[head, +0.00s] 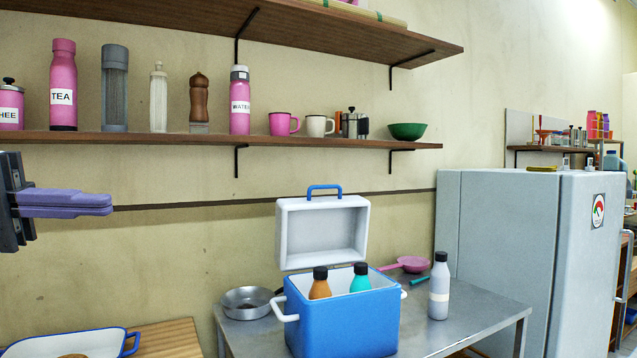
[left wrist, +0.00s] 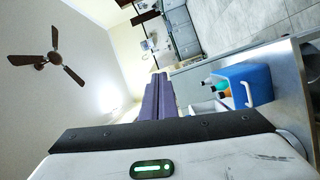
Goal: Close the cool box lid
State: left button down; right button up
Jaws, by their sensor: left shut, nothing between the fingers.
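The cool box (head: 345,317) is blue with white handles and stands on a metal table. Its white lid (head: 322,233) with a blue handle is open and stands upright at the back. An orange bottle (head: 320,285) and a teal bottle (head: 360,279) with dark caps stick up out of the box. My left gripper (head: 108,204) is shut and empty, high at the left, well apart from the box. In the left wrist view its purple fingers (left wrist: 157,90) are together, and the blue box (left wrist: 246,86) shows to their right. My right gripper is not in view.
A shelf (head: 240,139) with several bottles and mugs runs above. A fridge (head: 510,255) stands at the right.

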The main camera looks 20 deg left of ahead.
aim_at(311, 232)
jog(key=i, duration=1.7)
